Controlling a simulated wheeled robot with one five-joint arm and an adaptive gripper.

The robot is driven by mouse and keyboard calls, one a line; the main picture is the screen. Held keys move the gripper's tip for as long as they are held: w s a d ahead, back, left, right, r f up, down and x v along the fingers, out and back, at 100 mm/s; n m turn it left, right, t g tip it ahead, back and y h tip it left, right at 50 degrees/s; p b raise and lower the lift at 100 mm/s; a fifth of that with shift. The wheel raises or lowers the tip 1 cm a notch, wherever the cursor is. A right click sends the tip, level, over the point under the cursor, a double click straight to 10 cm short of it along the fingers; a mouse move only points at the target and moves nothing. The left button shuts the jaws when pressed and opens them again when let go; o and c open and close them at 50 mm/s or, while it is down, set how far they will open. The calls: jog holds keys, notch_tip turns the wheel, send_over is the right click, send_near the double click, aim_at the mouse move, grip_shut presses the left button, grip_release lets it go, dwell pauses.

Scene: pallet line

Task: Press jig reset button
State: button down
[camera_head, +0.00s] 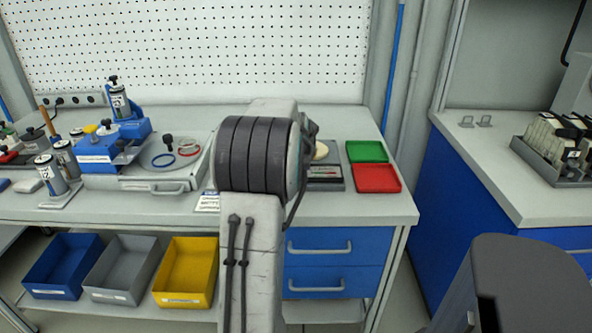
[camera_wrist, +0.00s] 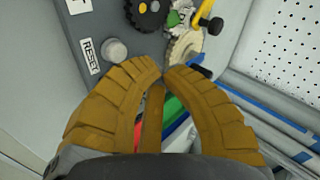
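The jig's grey panel (camera_wrist: 88,22) shows in the wrist view, with a white label reading RESET (camera_wrist: 88,55). A round pale grey reset button (camera_wrist: 114,49) sits right beside the label. My gripper (camera_wrist: 162,69) has two brown ribbed fingers with their tips together and nothing visible between them. The tips are to the right of and below the button in that view, apart from it in the picture; the depth gap is unclear. In the head view my arm hides the gripper and most of the jig; part of the jig (camera_head: 325,172) shows to its right.
A green tray (camera_head: 367,151) and a red tray (camera_head: 377,179) lie on the workbench (camera_head: 398,208) right of the jig. A blue fixture (camera_head: 100,150) and bottles stand left of my arm. Blue, grey and yellow bins (camera_head: 187,272) sit below. Another bench (camera_head: 500,190) is at right.

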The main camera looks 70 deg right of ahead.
jog(key=shift+r+p, duration=0.8)
jog(key=shift+r, duration=0.6)
